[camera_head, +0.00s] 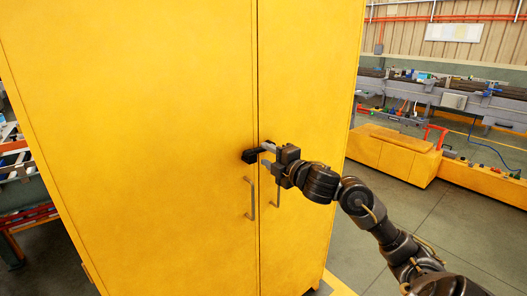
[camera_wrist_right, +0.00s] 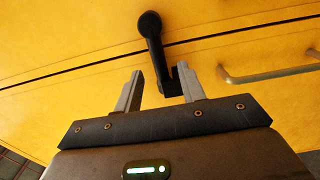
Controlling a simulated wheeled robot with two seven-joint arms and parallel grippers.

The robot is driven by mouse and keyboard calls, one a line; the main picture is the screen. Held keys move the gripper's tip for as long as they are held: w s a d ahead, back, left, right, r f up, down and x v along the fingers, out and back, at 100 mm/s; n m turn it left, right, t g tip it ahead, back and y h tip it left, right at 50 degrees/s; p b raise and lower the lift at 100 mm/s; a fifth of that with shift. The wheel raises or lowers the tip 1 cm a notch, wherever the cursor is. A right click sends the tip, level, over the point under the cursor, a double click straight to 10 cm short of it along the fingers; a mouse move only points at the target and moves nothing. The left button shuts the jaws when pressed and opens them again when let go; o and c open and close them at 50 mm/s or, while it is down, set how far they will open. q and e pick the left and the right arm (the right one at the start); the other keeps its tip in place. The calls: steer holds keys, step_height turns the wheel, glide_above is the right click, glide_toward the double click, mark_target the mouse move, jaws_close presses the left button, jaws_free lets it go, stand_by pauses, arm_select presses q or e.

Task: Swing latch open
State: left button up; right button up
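A tall yellow cabinet (camera_head: 140,110) has two doors with a vertical seam between them. A black latch (camera_head: 250,156) sits across the seam above the door handles. In the right wrist view the latch (camera_wrist_right: 154,45) is a dark bar with a round knob at one end and a bent foot at the other. My right gripper (camera_head: 268,150) is at the latch. In the wrist view its two grey fingers (camera_wrist_right: 160,82) are apart, with the latch's foot end between them, closer to the right finger. Whether a finger touches it, I cannot tell. My left gripper is not in view.
Two metal door handles (camera_head: 251,199) hang just below the latch; one handle also shows at the right of the wrist view (camera_wrist_right: 268,75). A low yellow cabinet (camera_head: 393,155) and workbenches stand to the right. Open grey floor (camera_head: 450,220) lies right of the cabinet.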

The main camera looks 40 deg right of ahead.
mark_target(259, 149)
steer(key=shift+w, duration=1.35)
steer(key=shift+c, duration=0.3)
jaws_close()
